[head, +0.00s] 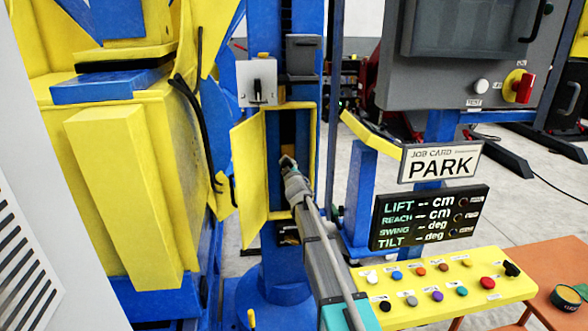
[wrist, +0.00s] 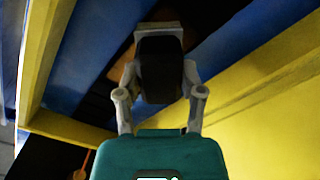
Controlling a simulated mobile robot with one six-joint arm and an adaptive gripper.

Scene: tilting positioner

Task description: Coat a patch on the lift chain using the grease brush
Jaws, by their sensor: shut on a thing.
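My gripper (head: 287,163) reaches into the open yellow-framed opening of the blue column. In the wrist view my gripper (wrist: 159,65) is shut on a dark block-like thing, which I take to be part of the grease brush (wrist: 160,72). A brown piece shows just behind it; I cannot tell whether it belongs to the brush. The lift chain appears as a dark strip (head: 287,127) inside the opening, mostly in shadow and partly hidden by my gripper. Whether the brush touches the chain, and any grease on it, cannot be made out.
The yellow door (head: 249,180) stands open left of the opening, and the yellow frame (head: 309,150) closes in the right side. A button panel (head: 445,290) lies at the lower right, beside an orange table (head: 545,255) with a round tin (head: 566,297). The job card (head: 440,163) reads PARK.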

